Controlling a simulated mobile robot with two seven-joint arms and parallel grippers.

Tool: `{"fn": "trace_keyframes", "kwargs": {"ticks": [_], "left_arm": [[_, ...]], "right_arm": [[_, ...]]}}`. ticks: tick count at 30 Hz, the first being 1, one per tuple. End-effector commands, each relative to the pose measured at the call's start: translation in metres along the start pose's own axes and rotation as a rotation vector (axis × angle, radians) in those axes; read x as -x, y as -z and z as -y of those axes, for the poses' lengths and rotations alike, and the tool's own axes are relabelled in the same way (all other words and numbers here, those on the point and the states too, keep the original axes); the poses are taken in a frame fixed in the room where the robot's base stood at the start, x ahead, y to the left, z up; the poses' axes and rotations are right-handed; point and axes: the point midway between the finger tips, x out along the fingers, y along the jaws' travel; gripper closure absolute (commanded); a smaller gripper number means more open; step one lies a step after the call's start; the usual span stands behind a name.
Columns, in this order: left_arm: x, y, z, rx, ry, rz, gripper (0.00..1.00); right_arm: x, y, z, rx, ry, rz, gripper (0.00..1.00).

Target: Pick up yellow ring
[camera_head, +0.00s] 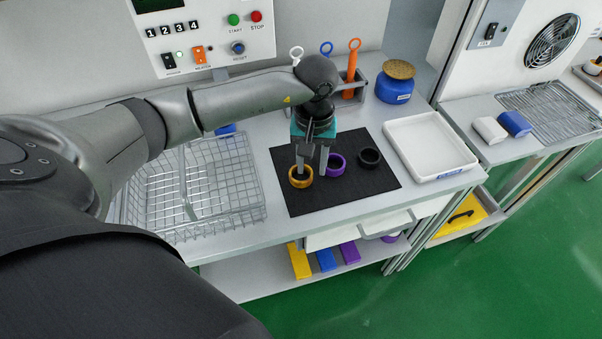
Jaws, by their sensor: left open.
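The yellow ring (300,182) lies on the left part of the black mat (345,198). My left gripper (311,172) points down over the mat, with its two fingers apart. One finger is at the yellow ring and seems to reach into its opening; the other finger is to the right, between the yellow ring and the purple ring (336,171). I cannot tell whether the fingers touch the yellow ring. My right gripper is not in view.
A black ring (369,157) lies right of the purple one. A wire basket (252,190) stands left of the mat, a white tray (462,160) right. Behind are a tool holder (360,92) and blue jar (394,90). The mat's front is clear.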

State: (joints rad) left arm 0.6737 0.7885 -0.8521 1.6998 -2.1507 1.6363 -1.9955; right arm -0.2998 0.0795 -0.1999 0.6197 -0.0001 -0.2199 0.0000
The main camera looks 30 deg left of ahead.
Motion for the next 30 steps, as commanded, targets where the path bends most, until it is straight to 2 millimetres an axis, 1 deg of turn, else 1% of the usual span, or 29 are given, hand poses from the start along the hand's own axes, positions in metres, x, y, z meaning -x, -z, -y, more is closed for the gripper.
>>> {"fn": "trace_keyframes", "kwargs": {"ticks": [1,4,7,13,24,30], "left_arm": [[-0.008,-0.001,0.000,0.002,0.000,0.002,0.58],[-0.019,0.000,0.000,0.000,-0.001,0.002,0.58],[-0.023,0.000,0.000,0.000,-0.001,-0.001,0.58],[-0.023,0.000,0.000,0.000,-0.001,-0.001,0.59],[-0.022,0.000,0.000,0.000,-0.001,-0.001,1.00],[-0.022,0.000,0.000,0.000,-0.001,-0.001,1.00]], "right_arm": [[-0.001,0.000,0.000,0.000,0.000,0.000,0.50],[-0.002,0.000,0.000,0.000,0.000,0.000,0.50],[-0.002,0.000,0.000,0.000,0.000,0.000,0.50],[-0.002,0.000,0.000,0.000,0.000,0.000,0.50],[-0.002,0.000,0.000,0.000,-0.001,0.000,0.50],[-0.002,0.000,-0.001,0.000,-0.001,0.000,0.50]]}}
